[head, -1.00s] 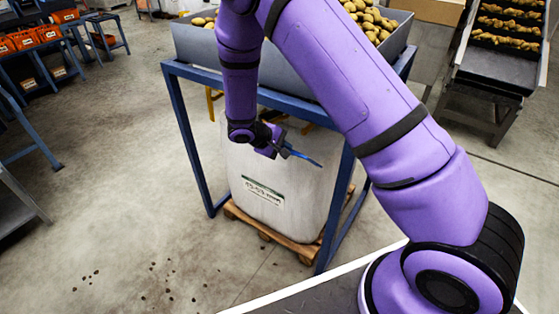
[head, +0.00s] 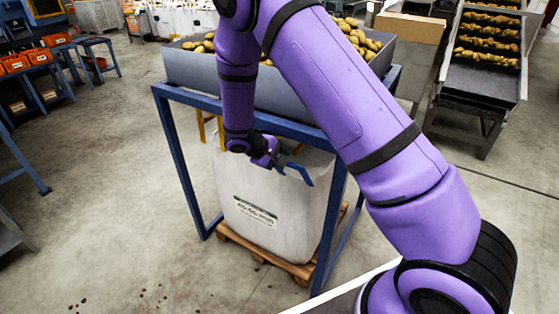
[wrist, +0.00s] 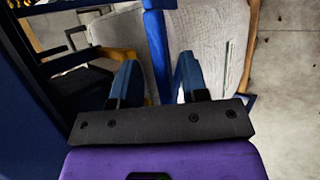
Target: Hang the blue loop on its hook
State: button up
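The blue loop (head: 300,173) is a strap at the top right of a white bulk bag (head: 255,195). It bends up and over to my gripper (head: 280,162). In the wrist view the strap (wrist: 157,40) runs between the two spread fingers of my gripper (wrist: 159,65), with narrow gaps beside it. I see no clear clamping. A yellow-orange bar (wrist: 95,62) shows left of the fingers in the wrist view.
A blue steel frame (head: 176,150) surrounds the bag, which stands on a wooden pallet (head: 262,254). A grey hopper (head: 200,70) of potatoes sits above. A conveyor (head: 478,88) stands at right.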

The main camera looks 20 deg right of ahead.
jog(key=shift+a, duration=0.1)
jog(key=v, duration=1)
jog(key=shift+a+r, duration=0.2)
jog(key=shift+r, duration=0.05)
jog(key=shift+s, duration=0.1)
